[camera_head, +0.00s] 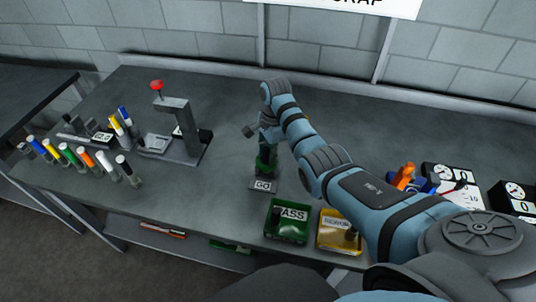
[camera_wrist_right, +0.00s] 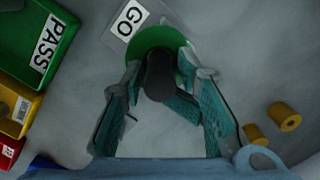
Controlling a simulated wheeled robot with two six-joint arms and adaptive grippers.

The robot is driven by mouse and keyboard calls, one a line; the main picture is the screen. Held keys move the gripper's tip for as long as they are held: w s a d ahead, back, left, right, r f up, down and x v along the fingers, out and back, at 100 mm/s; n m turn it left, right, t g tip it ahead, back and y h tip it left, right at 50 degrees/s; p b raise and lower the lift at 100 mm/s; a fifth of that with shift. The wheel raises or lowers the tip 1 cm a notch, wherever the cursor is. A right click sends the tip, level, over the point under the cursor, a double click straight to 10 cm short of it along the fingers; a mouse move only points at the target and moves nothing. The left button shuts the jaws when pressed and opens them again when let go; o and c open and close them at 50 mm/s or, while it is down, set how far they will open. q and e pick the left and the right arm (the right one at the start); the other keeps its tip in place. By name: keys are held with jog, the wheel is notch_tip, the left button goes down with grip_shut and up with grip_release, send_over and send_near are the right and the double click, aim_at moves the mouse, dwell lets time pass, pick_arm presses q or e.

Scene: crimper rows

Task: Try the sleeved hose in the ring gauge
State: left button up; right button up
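The ring gauge is a green ring on a grey base with a GO label (camera_head: 263,185), standing mid-table. In the right wrist view the green ring (camera_wrist_right: 152,38) lies beyond my fingertips, beside its GO label (camera_wrist_right: 130,20). A dark upright cylinder, seemingly the sleeved hose (camera_wrist_right: 160,77), stands between my fingers and overlaps the ring. How deep it sits is hidden. My right gripper (camera_wrist_right: 161,72) looks open around it, with narrow gaps at the sides. In the head view the right gripper (camera_head: 262,134) is just above the gauge. My left gripper is not in view.
A green PASS bin (camera_head: 287,232) and a yellow bin (camera_head: 338,248) stand at the front edge. A crimper press (camera_head: 182,130) with a red knob and several coloured hoses (camera_head: 88,160) are at the left. Dial boxes (camera_head: 440,175) stand at the right. Two yellow-brown cylinders (camera_wrist_right: 284,117) lie near the gripper.

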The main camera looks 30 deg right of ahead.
jog(key=o, duration=0.4)
jog(key=r, duration=0.7)
jog(key=shift+s+d+r, duration=0.1)
jog(key=shift+d+r, duration=0.1)
jog(key=shift+d, duration=0.1)
